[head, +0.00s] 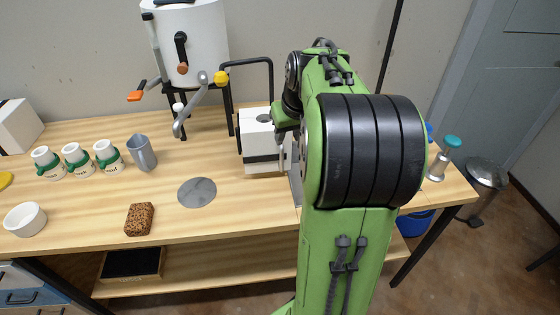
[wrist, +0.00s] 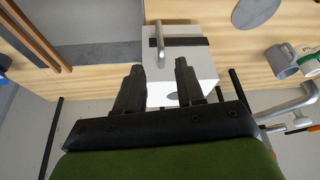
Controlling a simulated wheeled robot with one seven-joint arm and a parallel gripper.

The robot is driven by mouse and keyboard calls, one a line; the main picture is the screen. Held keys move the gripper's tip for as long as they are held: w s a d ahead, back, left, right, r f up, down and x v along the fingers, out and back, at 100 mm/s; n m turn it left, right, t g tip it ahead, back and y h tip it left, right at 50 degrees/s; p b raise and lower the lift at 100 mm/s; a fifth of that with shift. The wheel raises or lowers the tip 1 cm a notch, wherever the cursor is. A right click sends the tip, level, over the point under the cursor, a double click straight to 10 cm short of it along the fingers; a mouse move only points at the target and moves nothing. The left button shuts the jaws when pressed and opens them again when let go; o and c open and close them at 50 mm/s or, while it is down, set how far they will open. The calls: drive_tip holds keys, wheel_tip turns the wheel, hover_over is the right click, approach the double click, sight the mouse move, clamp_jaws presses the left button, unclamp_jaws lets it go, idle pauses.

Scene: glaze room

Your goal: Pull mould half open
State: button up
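The mould (head: 256,138) is a white block with a dark band around its side, standing on the table left of my arm. In the wrist view the white block (wrist: 200,68) lies just beyond my fingers, with a dark hole in its top. A metal bar handle (wrist: 160,46) sticks out from its face. My gripper (wrist: 159,80) is open, with its two black fingers apart and nothing seen between them but the mould's edge and the handle beyond. Whether a finger touches the mould cannot be told. In the head view my arm hides the mould's right side.
A white tank (head: 200,45) with a yellow-knobbed lever stands behind the mould. A grey jug (head: 141,153), several white-and-green cups (head: 78,160), a grey disc (head: 197,192) and a brown sponge (head: 139,219) are to the left. A teal-topped bottle (head: 441,160) stands at the right end.

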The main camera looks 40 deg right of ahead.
sight(282, 153)
drive_tip(key=b+x, duration=0.3)
drive_tip(key=x, duration=0.9)
drive_tip(key=shift+f, duration=0.15)
clamp_jaws()
